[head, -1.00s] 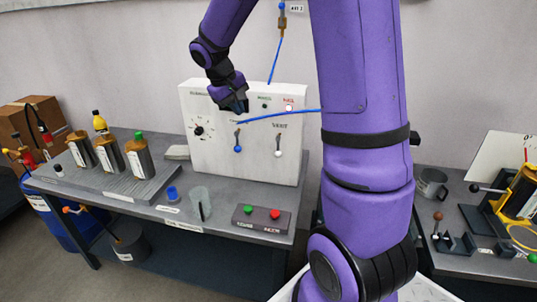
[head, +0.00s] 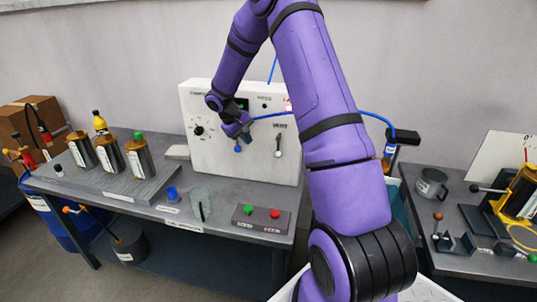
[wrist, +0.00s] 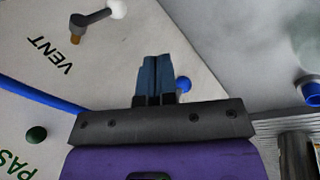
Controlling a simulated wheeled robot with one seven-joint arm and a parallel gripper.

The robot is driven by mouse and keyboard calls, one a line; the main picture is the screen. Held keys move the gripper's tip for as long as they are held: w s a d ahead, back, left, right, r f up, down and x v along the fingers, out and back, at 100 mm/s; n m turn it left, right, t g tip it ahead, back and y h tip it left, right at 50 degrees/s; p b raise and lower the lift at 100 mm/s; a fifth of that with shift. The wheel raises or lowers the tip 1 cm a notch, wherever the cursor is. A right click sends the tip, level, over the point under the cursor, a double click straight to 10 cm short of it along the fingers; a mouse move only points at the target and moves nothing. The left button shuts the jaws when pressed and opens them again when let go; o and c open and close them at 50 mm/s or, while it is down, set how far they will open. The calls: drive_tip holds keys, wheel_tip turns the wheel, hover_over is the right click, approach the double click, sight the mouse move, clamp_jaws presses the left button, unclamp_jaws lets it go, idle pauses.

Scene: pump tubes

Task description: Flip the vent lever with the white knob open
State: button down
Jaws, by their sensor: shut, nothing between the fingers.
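The vent lever (head: 278,144) hangs downward with its white knob (head: 278,154) at the lower end, on the white panel (head: 205,160) beside the VENT label. In the wrist view the lever (wrist: 92,18), its white knob (wrist: 117,8) and the VENT label (wrist: 52,55) show at upper left. My gripper (head: 247,136) is in front of the panel, left of the white-knobbed lever and close to the blue-knobbed lever (head: 238,148). In the wrist view my gripper (wrist: 155,75) has its blue fingers together, empty and apart from the vent lever.
A blue tube (head: 370,115) runs across the panel to a black-topped post (head: 402,136) at the right. Bottles (head: 140,158) stand at the left.

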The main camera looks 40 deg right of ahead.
sight(278, 147)
drive_tip(key=s+d+f, duration=0.3)
drive_tip(key=d+f, duration=0.4)
drive_tip(key=f, duration=0.1)
drive_tip(key=shift+s+d, duration=0.3)
idle(0.4)
